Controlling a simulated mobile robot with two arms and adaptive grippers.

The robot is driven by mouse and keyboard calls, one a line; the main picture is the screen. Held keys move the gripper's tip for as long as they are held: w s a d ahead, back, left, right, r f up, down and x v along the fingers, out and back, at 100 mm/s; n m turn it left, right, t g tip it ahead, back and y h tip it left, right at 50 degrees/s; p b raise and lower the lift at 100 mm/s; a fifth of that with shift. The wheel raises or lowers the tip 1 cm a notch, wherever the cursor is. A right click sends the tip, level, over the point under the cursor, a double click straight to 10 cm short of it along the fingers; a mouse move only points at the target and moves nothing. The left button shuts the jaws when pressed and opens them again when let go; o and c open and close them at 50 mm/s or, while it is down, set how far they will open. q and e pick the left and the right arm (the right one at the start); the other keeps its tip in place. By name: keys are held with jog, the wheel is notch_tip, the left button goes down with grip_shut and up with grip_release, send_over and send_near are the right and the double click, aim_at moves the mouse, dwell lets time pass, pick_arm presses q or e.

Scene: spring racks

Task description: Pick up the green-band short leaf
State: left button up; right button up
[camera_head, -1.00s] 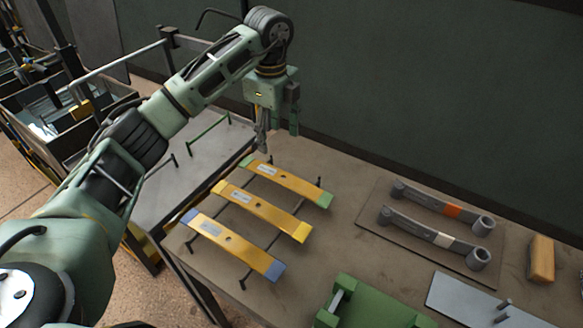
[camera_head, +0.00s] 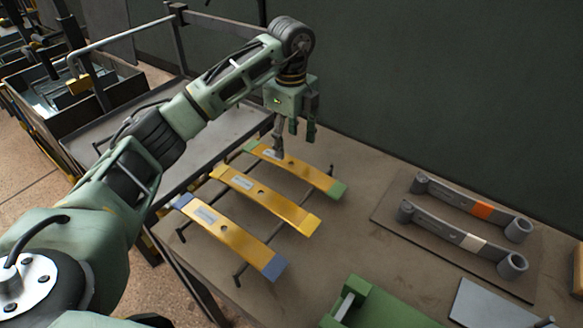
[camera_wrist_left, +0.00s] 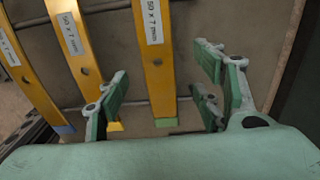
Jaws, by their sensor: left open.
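The green-band short leaf (camera_head: 312,174) is a yellow-orange bar with green ends, lying at the back of three parallel leaves on thin rack bars. In the left wrist view the leaf (camera_wrist_left: 157,75) runs between my fingers, with a white label and a green end. My left gripper (camera_head: 294,145) is over the leaf's left half, pointing down. The left gripper (camera_wrist_left: 160,72) is open, one finger on each side of the leaf with gaps. In the head view a finger hides part of the leaf. My right gripper is not in view.
A yellow-ended leaf (camera_head: 265,199) and a blue-ended leaf (camera_head: 232,236) lie in front. Grey arms with orange and white bands lie on a plate (camera_head: 385,215) at right. A green fixture (camera_head: 385,308) stands at the front. A dark wall rises behind the table.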

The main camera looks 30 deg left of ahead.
aim_at(292, 163)
pick_arm(q)
jog(key=shift+s+f, duration=0.1)
jog(key=shift+f, duration=0.4)
jog(key=f+p, duration=0.1)
jog(key=f, duration=0.3)
jog(key=shift+s+d+f+p, duration=0.1)
jog(key=shift+d+f+p, duration=0.15)
jog(key=shift+p, duration=0.15)
jog(key=shift+f, duration=0.4)
jog(key=shift+c, duration=0.2)
jog(key=c, duration=1.5)
jog(key=shift+r, duration=0.15)
grip_shut()
